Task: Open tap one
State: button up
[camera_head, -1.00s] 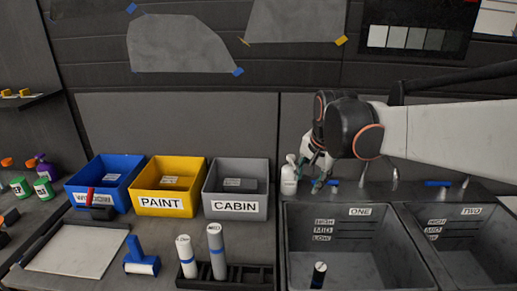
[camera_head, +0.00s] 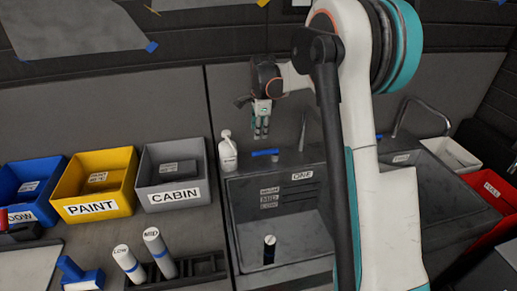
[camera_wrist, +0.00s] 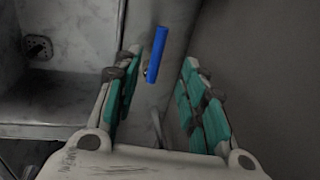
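The blue tap lever (camera_head: 265,153) lies behind the sink labelled ONE (camera_head: 303,176), on its back ledge. The thin spout (camera_head: 302,132) rises to the right of the lever. My gripper (camera_head: 261,136) points down just above the lever in the head view. In the wrist view the fingers of my gripper (camera_wrist: 161,62) are apart and empty. The blue lever (camera_wrist: 157,52) shows between and beyond the fingertips, nearer the left finger. I cannot tell that anything touches it.
A white pump bottle (camera_head: 228,152) stands close left of the lever. Blue, yellow (camera_head: 98,190) and grey (camera_head: 174,180) bins are at left. My arm hides part of the second sink. A red bin (camera_head: 490,195) is at right.

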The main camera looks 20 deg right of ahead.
aim_at(258, 152)
jog(key=f+b, duration=0.1)
jog(key=f, duration=0.3)
jog(key=w+f, duration=0.1)
jog(key=f, duration=0.3)
jog(key=w+f+b, duration=0.1)
jog(key=f, duration=0.3)
jog(key=shift+w+d+f+b, duration=0.2)
jog(key=shift+f+b, duration=0.05)
jog(key=shift+b, duration=0.1)
grip_shut()
